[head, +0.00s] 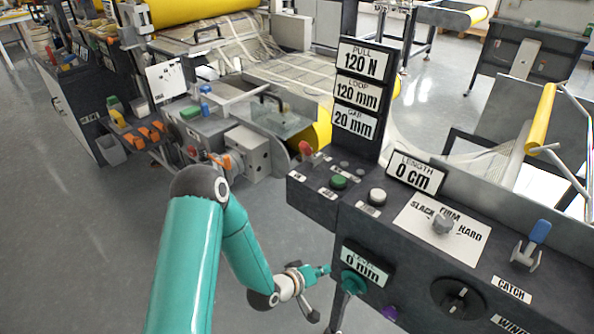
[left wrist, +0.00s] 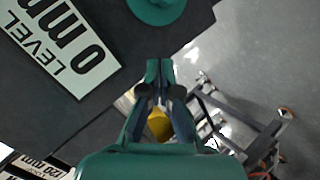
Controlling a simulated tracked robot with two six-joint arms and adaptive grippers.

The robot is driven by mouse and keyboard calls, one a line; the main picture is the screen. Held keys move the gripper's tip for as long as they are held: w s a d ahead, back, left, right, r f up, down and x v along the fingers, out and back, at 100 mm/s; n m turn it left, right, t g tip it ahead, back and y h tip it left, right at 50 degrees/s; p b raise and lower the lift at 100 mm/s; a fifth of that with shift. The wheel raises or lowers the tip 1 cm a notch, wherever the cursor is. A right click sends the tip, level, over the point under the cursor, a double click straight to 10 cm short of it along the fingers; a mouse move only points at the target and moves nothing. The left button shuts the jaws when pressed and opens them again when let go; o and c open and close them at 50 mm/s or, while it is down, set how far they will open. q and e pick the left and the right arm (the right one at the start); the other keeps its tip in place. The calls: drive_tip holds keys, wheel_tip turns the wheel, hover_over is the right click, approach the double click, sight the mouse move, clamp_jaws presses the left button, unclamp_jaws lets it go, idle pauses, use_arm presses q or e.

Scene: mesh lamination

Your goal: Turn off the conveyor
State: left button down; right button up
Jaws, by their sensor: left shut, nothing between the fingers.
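The conveyor (head: 310,72) with its mesh lies behind the dark control panel (head: 322,208). The panel's left end carries a red control (head: 306,149), a green button (head: 338,182) and a white button (head: 377,196); their small labels are unreadable. My left gripper (head: 324,269) is shut and empty in front of the panel, close to a teal knob (head: 353,282) under the "0 mm" display. In the left wrist view the shut fingers (left wrist: 160,68) point towards this knob (left wrist: 157,8), with a visible gap between. My right gripper is not in view.
A "LEVEL 0 mm" display (left wrist: 62,45) is beside the knob. A purple knob (head: 390,312), a black rotary dial (head: 458,298) and a blue-handled catch lever (head: 531,244) are further right. A tall sign post (head: 362,88) rises behind the buttons. Open floor (head: 80,230) is at left.

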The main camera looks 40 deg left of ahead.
sight(303, 151)
use_arm(q)
drive_tip(key=w+a+r+n+t+y+b, duration=0.1)
drive_tip(key=w+a+r+n+t+b, duration=0.25)
drive_tip(key=a+r+t, duration=0.4)
drive_tip(key=s+a+r+n+t+b, duration=0.2)
drive_tip(key=s+a+r+t, duration=0.3)
drive_tip(key=a+r, duration=0.4)
drive_tip(key=shift+a+r+n+h, duration=0.3)
drive_tip(key=shift+a+n+h, duration=0.15)
drive_tip(key=shift+n, duration=0.3)
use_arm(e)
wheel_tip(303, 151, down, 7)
use_arm(q)
drive_tip(key=shift+s, duration=0.1)
drive_tip(key=shift+y, duration=0.25)
drive_tip(key=p+x, duration=0.2)
drive_tip(key=x, duration=1.2)
drive_tip(key=shift+f, duration=0.15)
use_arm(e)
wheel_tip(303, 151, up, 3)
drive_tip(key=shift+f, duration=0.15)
